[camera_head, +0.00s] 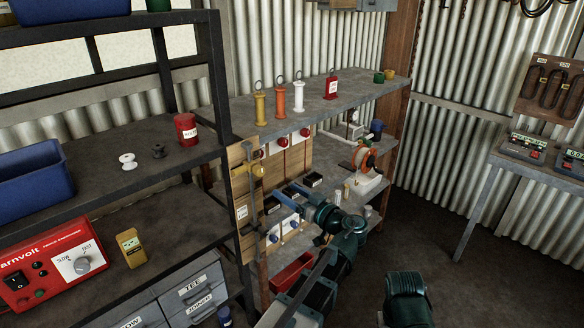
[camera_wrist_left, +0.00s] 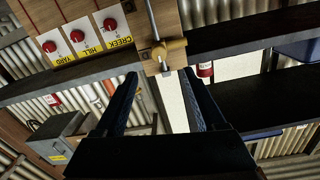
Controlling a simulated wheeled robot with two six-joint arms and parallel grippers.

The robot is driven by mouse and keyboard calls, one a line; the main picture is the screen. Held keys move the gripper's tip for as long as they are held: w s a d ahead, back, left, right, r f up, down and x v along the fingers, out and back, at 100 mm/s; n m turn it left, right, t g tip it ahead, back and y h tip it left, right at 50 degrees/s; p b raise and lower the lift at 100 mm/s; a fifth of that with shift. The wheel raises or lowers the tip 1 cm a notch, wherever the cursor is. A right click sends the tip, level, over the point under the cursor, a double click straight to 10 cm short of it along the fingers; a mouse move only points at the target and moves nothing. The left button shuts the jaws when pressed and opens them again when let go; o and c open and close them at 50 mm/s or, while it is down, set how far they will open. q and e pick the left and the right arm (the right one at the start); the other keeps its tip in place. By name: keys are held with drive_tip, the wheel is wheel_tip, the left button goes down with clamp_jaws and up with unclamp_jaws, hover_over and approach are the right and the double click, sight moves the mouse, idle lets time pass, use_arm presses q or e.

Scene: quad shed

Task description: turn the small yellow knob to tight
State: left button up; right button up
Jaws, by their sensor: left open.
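The small yellow knob (camera_head: 258,170) sits on a grey upright rod on a wooden board, at the centre of the head view. It also shows in the left wrist view (camera_wrist_left: 172,46), near the top, just beyond my fingertips. My left gripper (camera_head: 283,200) is in front of the board, lower and to the right of the knob. In the left wrist view its two blue fingers (camera_wrist_left: 160,74) are apart with nothing between them. The fingers appear clear of the knob. My right gripper is outside both views.
A dark shelf post (camera_head: 225,150) stands left of the board. Yellow, orange and white pieces (camera_head: 280,98) stand on the shelf above.

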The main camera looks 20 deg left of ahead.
sight(262, 173)
use_arm(q)
drive_tip(key=x, duration=1.3)
drive_tip(key=shift+w+a+r, duration=0.25)
drive_tip(key=shift+w+r, duration=0.1)
clamp_jaws()
